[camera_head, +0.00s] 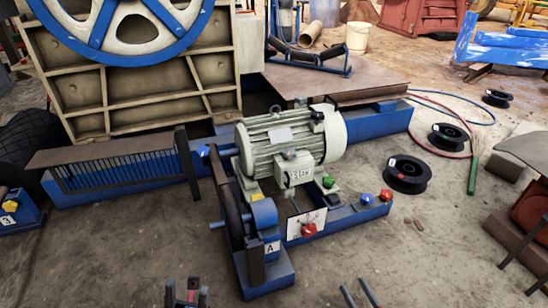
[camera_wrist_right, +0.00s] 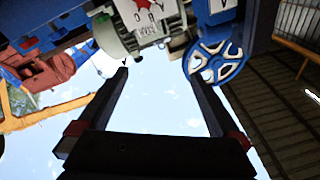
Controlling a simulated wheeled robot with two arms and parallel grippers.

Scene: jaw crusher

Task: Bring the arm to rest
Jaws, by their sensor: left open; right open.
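My left gripper (camera_head: 187,292) shows at the bottom edge of the head view, left of centre, with its two dark fingers apart. A small dark part with a red mark shows between them; I cannot tell what it is. My right gripper (camera_head: 357,292) shows at the bottom edge, right of centre. Its fingers are apart, and it also shows in the right wrist view (camera_wrist_right: 158,75), open with nothing between the fingers. Both grippers appear in front of the grey-green motor (camera_head: 290,138) on its blue base (camera_head: 268,276), apart from it. The rest of both arms is out of view.
A jaw crusher with a blue wheel (camera_head: 125,28) stands at the back left. Black spools (camera_head: 407,174) and a hose lie right of the motor. A brown-topped item (camera_head: 530,148) stands at the right edge. Bare floor (camera_head: 400,265) lies between it and the motor base.

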